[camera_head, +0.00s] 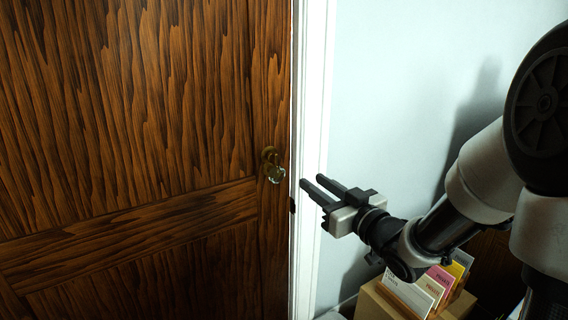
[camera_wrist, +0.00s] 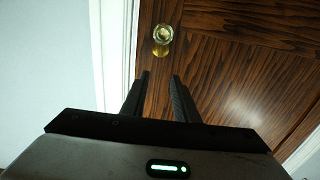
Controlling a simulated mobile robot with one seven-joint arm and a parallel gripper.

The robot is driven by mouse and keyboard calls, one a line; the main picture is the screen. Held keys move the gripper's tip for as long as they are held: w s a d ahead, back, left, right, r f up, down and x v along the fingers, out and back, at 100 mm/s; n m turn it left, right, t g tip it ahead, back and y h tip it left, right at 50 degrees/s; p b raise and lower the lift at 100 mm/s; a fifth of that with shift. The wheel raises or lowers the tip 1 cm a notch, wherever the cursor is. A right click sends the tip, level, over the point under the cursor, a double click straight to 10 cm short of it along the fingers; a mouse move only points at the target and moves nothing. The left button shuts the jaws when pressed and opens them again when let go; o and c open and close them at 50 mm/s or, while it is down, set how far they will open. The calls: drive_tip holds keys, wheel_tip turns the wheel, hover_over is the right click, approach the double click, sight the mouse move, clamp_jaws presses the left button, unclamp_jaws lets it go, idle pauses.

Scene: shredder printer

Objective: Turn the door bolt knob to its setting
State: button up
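A round glass-like knob with a brass base (camera_head: 273,170) sits near the right edge of the brown wooden door (camera_head: 130,100). In the wrist view the knob (camera_wrist: 162,36) shows ahead of the fingertips, a little above the gap between them. My gripper (camera_head: 312,187) is open and empty, to the right of the knob and slightly lower in the head view, apart from it. The wrist view also shows the two fingers (camera_wrist: 160,76) spread with nothing between them. A small dark fitting (camera_head: 292,205) shows on the door edge below the knob; its details are too small to tell.
A white door frame (camera_head: 314,110) runs beside the door, with a pale wall (camera_head: 400,90) to its right. A box (camera_head: 378,303) with several coloured cards or folders (camera_head: 440,277) stands below my arm at lower right. The space before the door is clear.

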sight(277, 154)
drive_tip(key=b+x, duration=0.1)
drive_tip(key=x, duration=1.6)
drive_tip(key=shift+a, duration=0.1)
clamp_jaws()
